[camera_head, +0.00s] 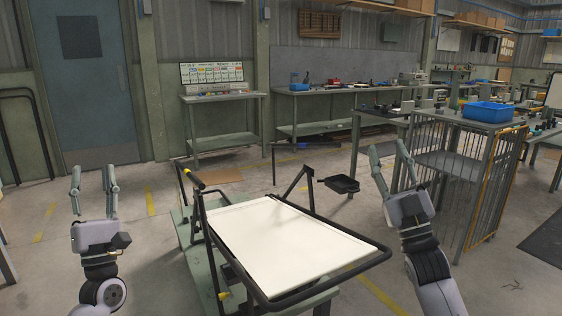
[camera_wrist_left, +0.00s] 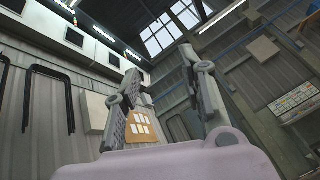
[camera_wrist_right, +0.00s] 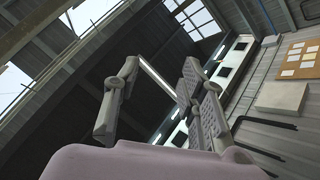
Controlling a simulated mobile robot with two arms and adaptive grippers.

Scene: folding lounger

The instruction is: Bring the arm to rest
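The folding lounger (camera_head: 285,240) stands in front of me at the middle of the head view, with a pale flat panel inside a dark tube frame. My left gripper (camera_head: 93,183) is raised with fingers pointing up, left of the lounger and apart from it. Its two fingers stand apart with nothing between them, as the left wrist view (camera_wrist_left: 160,95) also shows. My right gripper (camera_head: 388,163) is raised right of the lounger, fingers up and apart. It is empty in the right wrist view (camera_wrist_right: 155,95) too.
A green base (camera_head: 187,240) supports the lounger at its left. A barred metal cage (camera_head: 480,180) with a blue bin (camera_head: 487,112) on top stands close to my right gripper. A workbench (camera_head: 220,97) lines the back wall. Open floor lies left of the lounger.

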